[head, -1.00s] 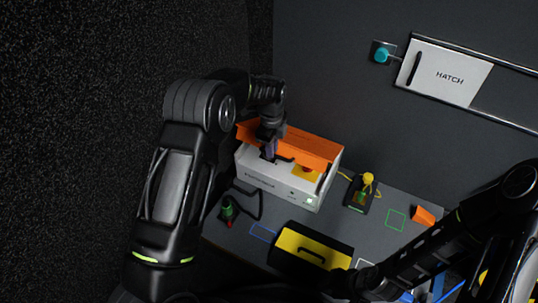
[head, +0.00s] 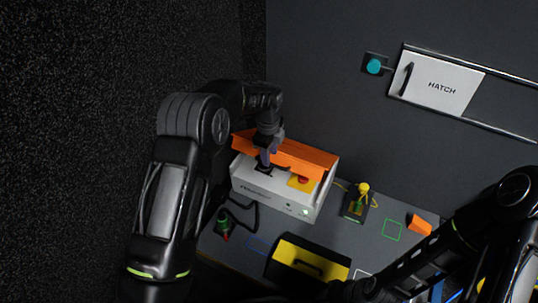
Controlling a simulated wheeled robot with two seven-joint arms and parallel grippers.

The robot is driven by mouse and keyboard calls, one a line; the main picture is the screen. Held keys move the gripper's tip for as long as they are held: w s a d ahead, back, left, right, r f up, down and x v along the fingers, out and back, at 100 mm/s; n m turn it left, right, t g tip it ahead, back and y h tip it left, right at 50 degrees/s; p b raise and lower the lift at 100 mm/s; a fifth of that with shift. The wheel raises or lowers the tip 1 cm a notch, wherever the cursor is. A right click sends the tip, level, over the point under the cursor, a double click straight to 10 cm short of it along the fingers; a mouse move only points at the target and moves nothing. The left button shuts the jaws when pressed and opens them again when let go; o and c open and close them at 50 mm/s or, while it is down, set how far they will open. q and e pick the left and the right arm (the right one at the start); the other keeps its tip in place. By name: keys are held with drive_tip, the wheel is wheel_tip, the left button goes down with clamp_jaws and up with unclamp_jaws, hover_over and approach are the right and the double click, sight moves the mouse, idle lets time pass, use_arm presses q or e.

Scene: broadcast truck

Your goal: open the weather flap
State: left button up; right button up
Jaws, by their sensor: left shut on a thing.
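The weather flap (head: 305,158) is an orange panel along the back top edge of a white box (head: 270,196) on the bench. It is tilted up, and the box's top shows in front of it with a yellow patch and red button (head: 303,181). My left gripper (head: 265,163) reaches down from above at the flap's left part and is shut on it; the fingertips and the exact grip are partly hidden. My right arm comes in from the right, and its gripper (head: 340,290) is low in the picture, dark and unclear.
A yellow-and-black case (head: 308,262) sits in front of the box. A yellow-topped device (head: 361,197) and an orange piece (head: 420,225) stand to the right. A green-and-red plug (head: 223,224) with a cable lies left. A white hatch panel (head: 441,84) and teal knob (head: 374,66) are on the wall.

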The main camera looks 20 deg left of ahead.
use_arm(q)
wheel_tip(320, 180, up, 7)
drive_tip(key=p, duration=0.1)
drive_tip(key=shift+s+p, duration=0.3)
drive_tip(key=shift+s, duration=0.05)
drive_tip(key=shift+r, duration=0.1)
